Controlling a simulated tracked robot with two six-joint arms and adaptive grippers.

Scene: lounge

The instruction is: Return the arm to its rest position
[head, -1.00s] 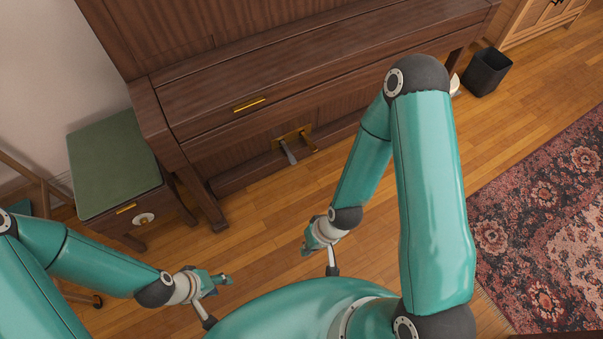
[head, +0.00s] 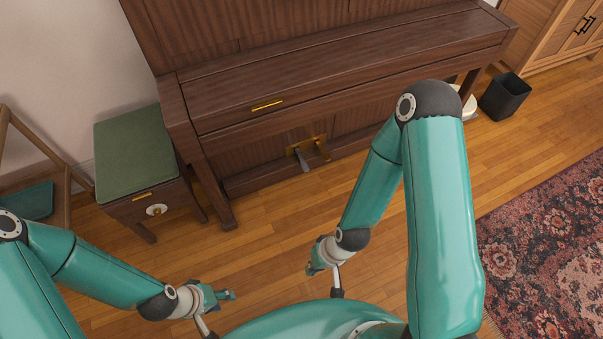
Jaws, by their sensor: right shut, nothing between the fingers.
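My left arm comes in from the left edge, bent, with its left gripper (head: 225,295) low in the picture, left of my teal base. Whether its fingers are apart is unclear at this size. My right arm rises on the right, bends at a dark elbow (head: 432,100) and hangs down. Its right gripper (head: 312,268) is shut and empty, above the wooden floor in front of the piano. Both grippers are apart from the furniture in the picture.
A brown upright piano (head: 340,75) with brass pedals stands ahead. A green-topped stool (head: 135,150) is at its left. A black bin (head: 505,97) and a wooden cabinet (head: 560,40) are at the back right. A patterned rug (head: 550,260) lies right. The floor (head: 270,235) between is clear.

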